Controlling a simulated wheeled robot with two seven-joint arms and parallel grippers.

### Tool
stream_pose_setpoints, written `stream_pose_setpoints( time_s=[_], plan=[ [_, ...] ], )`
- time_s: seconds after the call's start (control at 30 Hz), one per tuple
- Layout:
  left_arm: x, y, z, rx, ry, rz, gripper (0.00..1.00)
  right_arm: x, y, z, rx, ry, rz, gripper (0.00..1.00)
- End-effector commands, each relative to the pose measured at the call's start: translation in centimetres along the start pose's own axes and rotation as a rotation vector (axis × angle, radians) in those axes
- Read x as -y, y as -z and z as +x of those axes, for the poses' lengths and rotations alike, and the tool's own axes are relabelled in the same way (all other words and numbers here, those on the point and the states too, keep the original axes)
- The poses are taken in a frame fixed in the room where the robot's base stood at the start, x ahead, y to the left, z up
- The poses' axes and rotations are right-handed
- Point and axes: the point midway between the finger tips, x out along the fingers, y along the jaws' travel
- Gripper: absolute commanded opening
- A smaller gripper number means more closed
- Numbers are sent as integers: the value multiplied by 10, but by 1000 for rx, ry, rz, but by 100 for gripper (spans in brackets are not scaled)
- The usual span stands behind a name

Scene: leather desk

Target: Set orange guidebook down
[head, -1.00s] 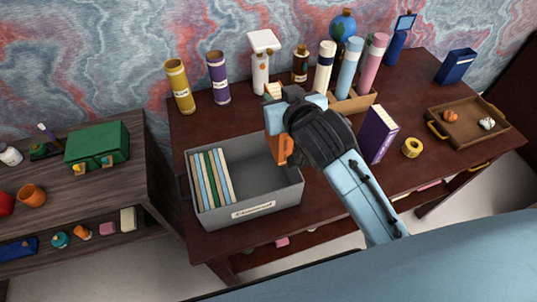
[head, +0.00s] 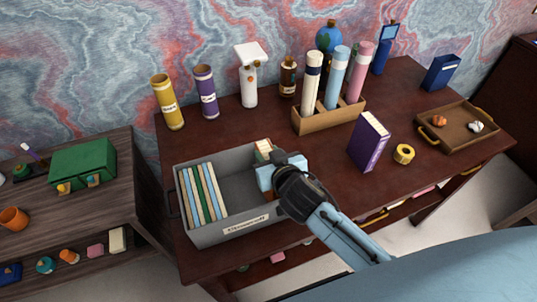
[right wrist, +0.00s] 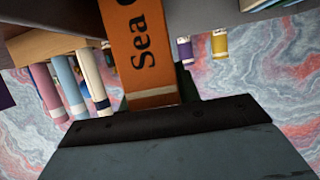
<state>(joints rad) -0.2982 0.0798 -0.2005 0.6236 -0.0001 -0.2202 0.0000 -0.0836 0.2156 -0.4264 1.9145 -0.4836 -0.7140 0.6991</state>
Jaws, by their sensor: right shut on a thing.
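My right gripper (head: 268,170) is shut on the orange guidebook and sits low at the right end of a grey open bin (head: 243,229). In the right wrist view the guidebook (right wrist: 150,50) fills the middle, with black letters reading "Sea". Several thin books (head: 203,193) stand in a row at the bin's left end. I cannot tell whether the guidebook touches the bin floor. My left gripper is not in view.
Behind the bin stand a yellow tube (head: 166,102), a purple tube (head: 206,92) and a white bottle (head: 249,87). A wooden holder (head: 330,119) with several tubes is behind right. A purple book (head: 369,141), yellow tape (head: 403,153) and brown tray (head: 450,133) are farther right.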

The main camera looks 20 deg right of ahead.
Motion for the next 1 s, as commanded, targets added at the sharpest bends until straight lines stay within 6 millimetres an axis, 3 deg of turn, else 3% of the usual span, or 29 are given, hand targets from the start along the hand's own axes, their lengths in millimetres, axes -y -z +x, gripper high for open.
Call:
stream_pose_setpoints(
  time_s=[0.27, 0.3, 0.47, 0.8, 1.0],
  plan=[
    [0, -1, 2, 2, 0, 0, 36, 0, 0, 1, -5, 0, 2, 0],
    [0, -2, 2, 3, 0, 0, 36, 0, -2, 1, -1, -1, 1, 35],
    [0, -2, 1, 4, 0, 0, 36, 0, -1, 1, -1, -1, 0, 54],
    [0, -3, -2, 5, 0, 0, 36, 0, 4, -1, -2, 0, -1, 54],
    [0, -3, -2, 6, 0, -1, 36, 0, 1, -29, 0, 0, 2, 54]
  ],
)
